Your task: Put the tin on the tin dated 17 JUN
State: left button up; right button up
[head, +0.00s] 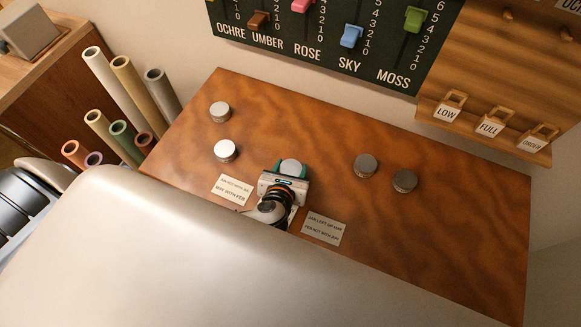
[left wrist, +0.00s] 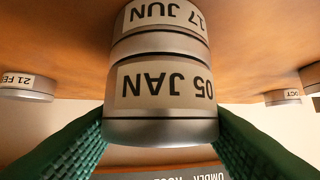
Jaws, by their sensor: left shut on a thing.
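My left gripper (head: 291,170) is shut on the tin labelled 05 JAN, whose pale lid (head: 291,166) shows between the fingers in the head view. In the left wrist view, which is upside down, the 05 JAN tin (left wrist: 162,88) is between the green finger pads. The tin dated 17 JUN (left wrist: 160,20) is directly under it on the table, lined up with it. I see no clear gap between the two, but cannot tell whether the held tin's weight rests on it. The 17 JUN tin is hidden in the head view. My right gripper is not in view.
Two tins (head: 220,112) (head: 226,150) stand left on the brown table (head: 450,240), two more (head: 365,165) (head: 404,180) right. The wrist view shows a 21 FEB tin (left wrist: 28,90) and an OCT tin (left wrist: 283,97). Cards (head: 230,190) (head: 322,228) flank my gripper. The table's right part is clear.

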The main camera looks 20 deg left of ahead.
pick_arm(q)
jog(key=shift+f, duration=0.15)
jog(key=o, duration=1)
jog(key=shift+r, duration=0.25)
jog(key=shift+b+v, duration=0.55)
jog(key=shift+v, duration=5.4)
jog(key=shift+f, duration=0.1)
